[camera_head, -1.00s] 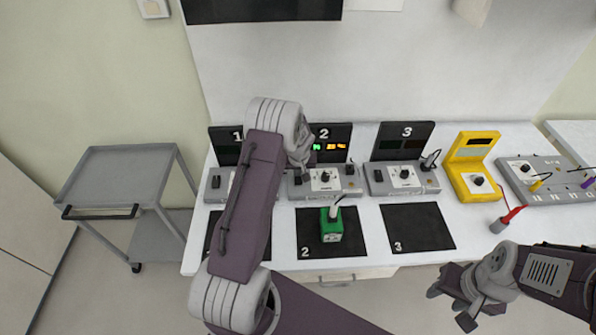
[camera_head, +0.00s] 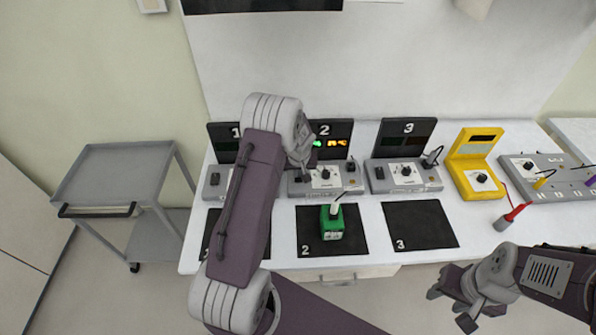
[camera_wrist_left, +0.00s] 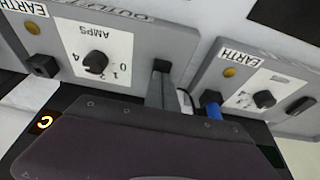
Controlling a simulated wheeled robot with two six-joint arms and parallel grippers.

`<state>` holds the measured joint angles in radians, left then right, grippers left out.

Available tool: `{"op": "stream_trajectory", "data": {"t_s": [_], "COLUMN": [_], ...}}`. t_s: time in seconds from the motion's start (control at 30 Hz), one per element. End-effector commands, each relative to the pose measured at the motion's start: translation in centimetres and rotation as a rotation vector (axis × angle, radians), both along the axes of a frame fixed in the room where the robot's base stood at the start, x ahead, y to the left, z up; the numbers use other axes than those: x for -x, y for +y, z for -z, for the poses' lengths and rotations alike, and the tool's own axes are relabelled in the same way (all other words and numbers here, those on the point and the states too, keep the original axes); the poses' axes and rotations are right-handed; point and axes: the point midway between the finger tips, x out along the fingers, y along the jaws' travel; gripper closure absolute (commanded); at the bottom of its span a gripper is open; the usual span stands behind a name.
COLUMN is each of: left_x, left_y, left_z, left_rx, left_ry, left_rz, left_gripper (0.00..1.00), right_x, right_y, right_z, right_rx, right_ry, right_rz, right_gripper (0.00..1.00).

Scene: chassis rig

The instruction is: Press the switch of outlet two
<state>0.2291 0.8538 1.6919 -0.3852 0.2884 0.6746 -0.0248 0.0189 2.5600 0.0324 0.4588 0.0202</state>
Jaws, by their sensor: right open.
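Outlet two (camera_head: 325,178) is a grey box with a dial, below a black display panel (camera_head: 337,130) marked 2 with lit green and orange digits. My left gripper (camera_head: 301,171) is at the left end of outlet two, largely covering its switch. In the left wrist view the outlet (camera_wrist_left: 112,40) appears upside down, and the narrow grey fingers of my left gripper (camera_wrist_left: 159,88) look shut together at its switch end. Contact with the switch cannot be told. My right gripper (camera_head: 452,303) is open and empty at lower right, away from the outlets.
A green device (camera_head: 332,229) with a plug stands on black mat two (camera_head: 307,231). Outlet three (camera_head: 404,177) and a yellow meter (camera_head: 474,178) stand to the right. Outlet one is partly behind my left arm; its blue plug (camera_wrist_left: 213,108) shows. A grey cart (camera_head: 113,172) stands left.

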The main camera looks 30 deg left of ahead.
Motion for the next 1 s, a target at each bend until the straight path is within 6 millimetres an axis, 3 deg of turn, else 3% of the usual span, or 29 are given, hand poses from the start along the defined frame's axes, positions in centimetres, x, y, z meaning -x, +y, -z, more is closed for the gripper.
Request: {"op": "stream_trajectory", "data": {"t_s": [0.17,0.37,0.43,0.7,1.0], "left_x": [0.1,-0.2,0.2,2.0,2.7], "left_y": [0.0,0.0,-0.3,-1.4,-1.8], "left_z": [-0.5,-5.2,-5.7,-11.3,-13.4], "left_rx": [0.001,0.001,-0.001,-0.001,0.0], "left_ry": [0.005,0.0,-0.003,-0.003,0.0], "left_rz": [0.0,0.001,0.003,0.003,0.002], "left_gripper": [1.0,1.0,1.0,1.0,1.0], "right_x": [0.0,0.0,0.0,0.0,0.0], "right_y": [0.0,0.0,0.0,0.0,0.0], "right_z": [-0.5,-4.1,-2.6,-1.8,-1.7], "right_rx": [0.0,0.0,0.0,0.0,0.0], "right_ry": [0.0,0.0,-0.001,0.0,0.0], "right_rz": [0.0,0.0,0.0,0.0,0.0], "right_gripper": [0.56,0.56,0.56,0.56,0.56]}}
